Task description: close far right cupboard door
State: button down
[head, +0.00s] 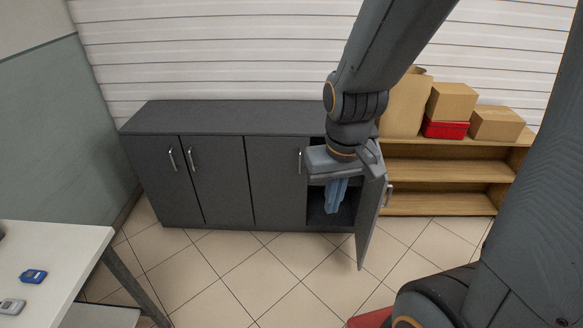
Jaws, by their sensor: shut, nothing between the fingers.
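The dark grey cupboard (222,185) stands against the back wall with several doors in a row. Its far right door (371,220) is open, swung out toward me, with its silver handle (389,194) on the face turned right. The other doors look shut. My gripper (333,209) points down in front of the open compartment, its pale blue fingers shut and empty, to the left of the open door. The hand covers the upper part of the compartment and overlaps the door's top edge in the picture. I cannot tell whether it touches the door.
A wooden shelf (440,172) stands right of the cupboard, with cardboard boxes (451,102) and a red box (445,129) on top. A white table (62,252) is at the left front. The tiled floor (255,272) before the cupboard is clear.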

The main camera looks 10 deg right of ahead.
aim_at(373, 193)
jog(key=i, duration=0.95)
jog(key=k, duration=1.15)
jog(key=z, duration=0.7)
jog(key=i, duration=0.95)
jog(key=u, duration=0.65)
